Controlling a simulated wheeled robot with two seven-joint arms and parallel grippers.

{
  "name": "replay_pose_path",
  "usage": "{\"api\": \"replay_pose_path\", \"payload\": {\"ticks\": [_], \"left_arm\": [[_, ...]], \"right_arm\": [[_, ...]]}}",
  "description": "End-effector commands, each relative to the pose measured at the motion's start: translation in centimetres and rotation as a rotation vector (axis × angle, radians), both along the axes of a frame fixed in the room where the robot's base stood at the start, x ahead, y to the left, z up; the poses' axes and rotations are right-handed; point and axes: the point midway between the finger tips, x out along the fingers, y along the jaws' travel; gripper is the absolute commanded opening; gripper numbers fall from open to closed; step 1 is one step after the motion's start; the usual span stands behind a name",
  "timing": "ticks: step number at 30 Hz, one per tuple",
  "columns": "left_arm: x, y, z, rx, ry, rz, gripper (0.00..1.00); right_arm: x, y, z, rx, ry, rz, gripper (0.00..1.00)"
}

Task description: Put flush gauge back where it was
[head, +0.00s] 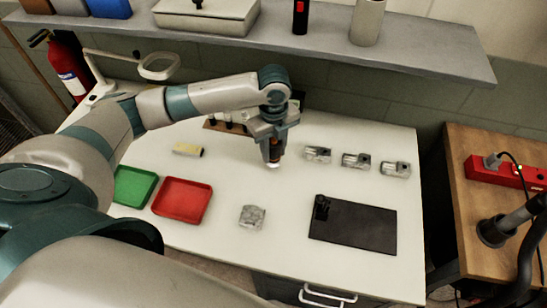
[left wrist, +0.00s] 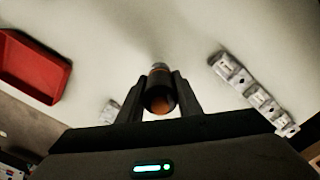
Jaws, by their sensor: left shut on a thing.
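My left gripper (head: 272,150) is above the white table, pointing down, shut on a small upright cylinder that I take for the flush gauge (head: 274,156). The gauge is dark with an orange part and a pale lower tip. In the left wrist view the gauge (left wrist: 160,92) sits between the two fingers, its round orange-brown end facing the camera. I cannot tell whether its tip touches the table. A low brown rack (head: 213,125) with several small items stands behind, partly hidden by my left arm. My right gripper is not in view.
Several metal blocks (head: 356,160) stand in a row to the right, and another block (head: 252,217) stands in front. A black mat (head: 353,226), a red tray (head: 182,201), a green tray (head: 134,187) and a yellowish block (head: 188,149) lie around. A shelf (head: 420,43) overhangs the back.

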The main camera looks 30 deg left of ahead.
Motion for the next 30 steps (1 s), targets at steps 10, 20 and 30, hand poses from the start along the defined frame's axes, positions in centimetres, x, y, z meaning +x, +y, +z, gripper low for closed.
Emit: {"api": "replay_pose_path", "payload": {"ticks": [10, 20, 30], "left_arm": [[0.0, -0.1, -3.1, 0.0, 0.001, 0.001, 0.09], [0.0, 0.0, -3.9, -0.001, -0.001, -0.001, 0.09], [0.0, 0.0, -4.2, 0.0, 0.0, -0.001, 0.5]], "right_arm": [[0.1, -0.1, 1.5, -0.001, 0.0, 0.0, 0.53], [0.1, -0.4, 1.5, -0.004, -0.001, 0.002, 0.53], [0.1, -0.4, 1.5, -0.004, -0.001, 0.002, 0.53]]}}
